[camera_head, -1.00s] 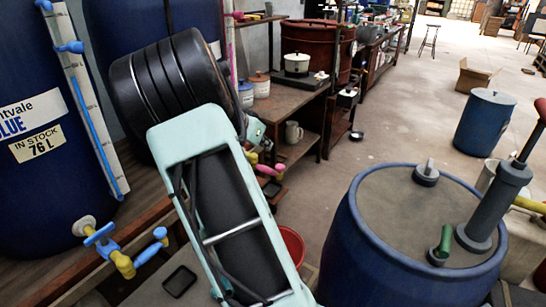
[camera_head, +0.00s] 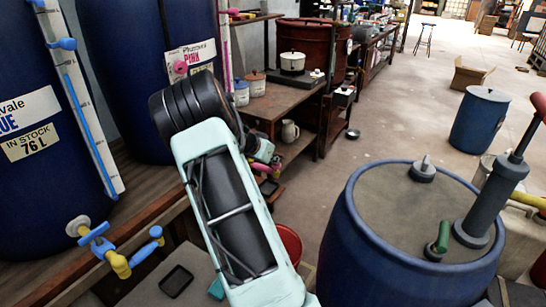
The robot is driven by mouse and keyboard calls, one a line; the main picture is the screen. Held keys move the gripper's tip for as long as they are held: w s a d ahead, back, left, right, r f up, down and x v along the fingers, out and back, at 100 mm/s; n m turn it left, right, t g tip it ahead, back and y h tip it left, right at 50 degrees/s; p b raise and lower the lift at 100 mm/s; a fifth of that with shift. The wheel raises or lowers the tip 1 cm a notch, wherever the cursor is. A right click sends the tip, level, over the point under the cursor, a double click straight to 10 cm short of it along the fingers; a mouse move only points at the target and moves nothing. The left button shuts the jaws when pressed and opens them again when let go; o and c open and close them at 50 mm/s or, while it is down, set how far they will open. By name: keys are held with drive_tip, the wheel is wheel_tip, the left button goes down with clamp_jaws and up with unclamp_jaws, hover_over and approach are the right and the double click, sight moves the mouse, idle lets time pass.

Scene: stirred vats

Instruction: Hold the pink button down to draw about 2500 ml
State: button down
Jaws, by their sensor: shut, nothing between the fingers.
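The pink-labelled blue vat (camera_head: 140,80) stands at the back left, its label reading PINK. Its yellow and pink tap (camera_head: 262,168) shows partly beside my arm, low at the vat's front. The pink button itself I cannot make out clearly. My pale green and black arm hides much of that area. Only a small dark end of my gripper (camera_head: 275,159) shows beyond the arm, close above the pink tap in the picture. It looks shut and empty. Whether it touches anything there is hidden.
A vat labelled BLUE (camera_head: 40,190) with a blue and yellow tap (camera_head: 118,262) stands at the left. A black tray (camera_head: 176,281) lies below it. A large blue drum (camera_head: 350,262) with a grey pump stands at the right. Open floor (camera_head: 400,100) lies behind it.

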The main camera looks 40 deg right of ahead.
wheel_tip(320, 180, down, 3)
drive_tip(key=b, duration=0.3)
drive_tip(key=shift+r+b, duration=0.2)
drive_tip(key=shift+b, duration=0.15)
drive_tip(key=shift+s+a, duration=0.1)
drive_tip(key=shift+s, duration=0.05)
drive_tip(key=shift+a+f, duration=0.1)
drive_tip(key=shift+f, duration=0.15)
wheel_tip(320, 180, up, 12)
drive_tip(key=p, duration=0.2)
hover_over(274, 167)
drive_tip(key=s+a, duration=0.3)
drive_tip(key=a, duration=0.4)
drive_tip(key=shift+w+d+r, duration=0.15)
drive_tip(key=shift+w, duration=0.1)
